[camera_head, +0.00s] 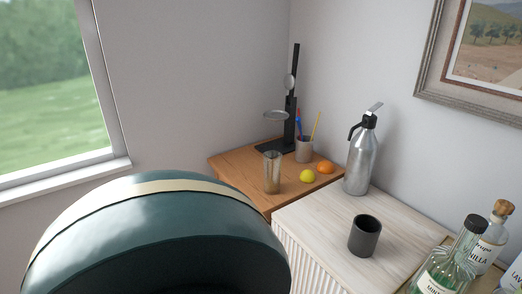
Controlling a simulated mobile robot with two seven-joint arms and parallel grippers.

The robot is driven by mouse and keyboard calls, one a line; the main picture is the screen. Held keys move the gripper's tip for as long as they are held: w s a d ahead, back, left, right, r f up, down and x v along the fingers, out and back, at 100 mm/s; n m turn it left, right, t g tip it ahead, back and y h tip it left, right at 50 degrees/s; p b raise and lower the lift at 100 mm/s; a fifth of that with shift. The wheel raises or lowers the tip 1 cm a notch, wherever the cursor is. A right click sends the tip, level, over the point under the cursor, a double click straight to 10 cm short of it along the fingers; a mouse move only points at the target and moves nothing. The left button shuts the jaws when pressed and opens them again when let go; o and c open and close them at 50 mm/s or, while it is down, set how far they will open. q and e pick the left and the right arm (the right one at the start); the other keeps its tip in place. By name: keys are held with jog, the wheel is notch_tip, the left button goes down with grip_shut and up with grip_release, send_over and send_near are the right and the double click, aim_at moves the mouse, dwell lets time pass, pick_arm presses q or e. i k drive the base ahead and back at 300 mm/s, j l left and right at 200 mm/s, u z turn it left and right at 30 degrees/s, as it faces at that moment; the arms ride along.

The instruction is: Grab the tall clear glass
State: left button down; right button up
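The tall clear glass (271,172) stands upright on the wooden top in the corner, near its front edge. It looks empty. Neither of my grippers shows in the head view, so I cannot see either one near the glass.
A yellow lemon (307,176), an orange (325,167), a utensil cup (304,149) and a black stand (290,115) are near the glass. A silver siphon (360,160), a dark cup (364,236) and bottles (445,265) stand to the right. A large green rounded object (150,235) fills the lower left.

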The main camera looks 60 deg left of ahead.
aim_at(272, 173)
jog(key=u, duration=2)
jog(key=i+j, duration=0.15)
jog(key=j, duration=0.25)
jog(key=i+j, duration=0.15)
jog(key=j, duration=0.25)
jog(key=i+j, duration=0.15)
jog(key=j, duration=0.25)
jog(key=i+j+z, duration=0.1)
jog(key=j+z, duration=0.5)
jog(key=j, duration=0.2)
jog(key=i, duration=0.05)
